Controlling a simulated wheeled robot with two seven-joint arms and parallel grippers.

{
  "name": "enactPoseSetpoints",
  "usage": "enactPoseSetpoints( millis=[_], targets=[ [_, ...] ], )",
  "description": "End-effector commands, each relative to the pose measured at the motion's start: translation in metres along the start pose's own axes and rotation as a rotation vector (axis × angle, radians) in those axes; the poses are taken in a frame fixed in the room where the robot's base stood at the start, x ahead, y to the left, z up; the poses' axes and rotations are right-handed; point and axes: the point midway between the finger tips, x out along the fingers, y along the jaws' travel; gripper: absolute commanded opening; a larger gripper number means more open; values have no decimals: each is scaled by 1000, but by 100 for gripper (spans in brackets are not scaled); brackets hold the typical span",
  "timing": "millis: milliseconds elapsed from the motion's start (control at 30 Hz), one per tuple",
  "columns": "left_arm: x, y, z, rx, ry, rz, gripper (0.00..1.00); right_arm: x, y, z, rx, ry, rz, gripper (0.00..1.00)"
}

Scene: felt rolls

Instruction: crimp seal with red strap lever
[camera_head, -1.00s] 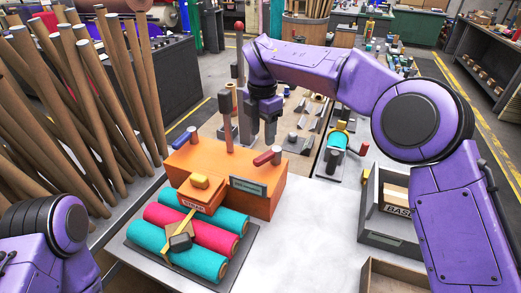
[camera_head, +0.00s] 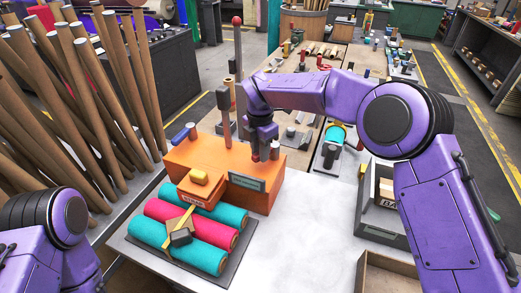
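The orange strapping machine (camera_head: 209,157) stands on the bench behind the bundled felt rolls. The red strap lever (camera_head: 275,150) is on its top right, mostly hidden by my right gripper (camera_head: 262,154). My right gripper points down at the lever, its fingers close to or around it; I cannot tell whether they grip. The rolls are two teal (camera_head: 226,213) and one red (camera_head: 220,234), with a yellow strap (camera_head: 192,218) over them. The dark grey seal (camera_head: 181,238) sits on the strap at the front. My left gripper is out of view; only its arm shows at lower left.
A blue lever (camera_head: 184,135) stands at the machine's top left, a yellow button (camera_head: 200,178) at its front. Many brown tubes (camera_head: 75,110) lean at left. A grey bin (camera_head: 367,225) stands right. The pale bench top (camera_head: 300,235) is clear in the middle.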

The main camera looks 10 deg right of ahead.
Motion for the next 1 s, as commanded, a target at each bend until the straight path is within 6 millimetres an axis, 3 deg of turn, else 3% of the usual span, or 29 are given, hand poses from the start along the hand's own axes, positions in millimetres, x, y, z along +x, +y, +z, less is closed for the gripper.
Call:
enactPoseSetpoints(
  millis=[267,433,700,733,800,1000],
  targets=[
    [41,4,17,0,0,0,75,8,18,3,283,2,6,0],
    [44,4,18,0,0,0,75,1,24,6,418,0,3,0],
    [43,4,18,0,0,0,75,-1,24,6,430,-1,1,0],
    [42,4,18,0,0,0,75,-1,24,6,430,-1,1,31],
    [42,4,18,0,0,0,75,-1,24,6,429,-1,1,53],
    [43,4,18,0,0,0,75,-1,24,6,427,-1,1,53]
  ],
)
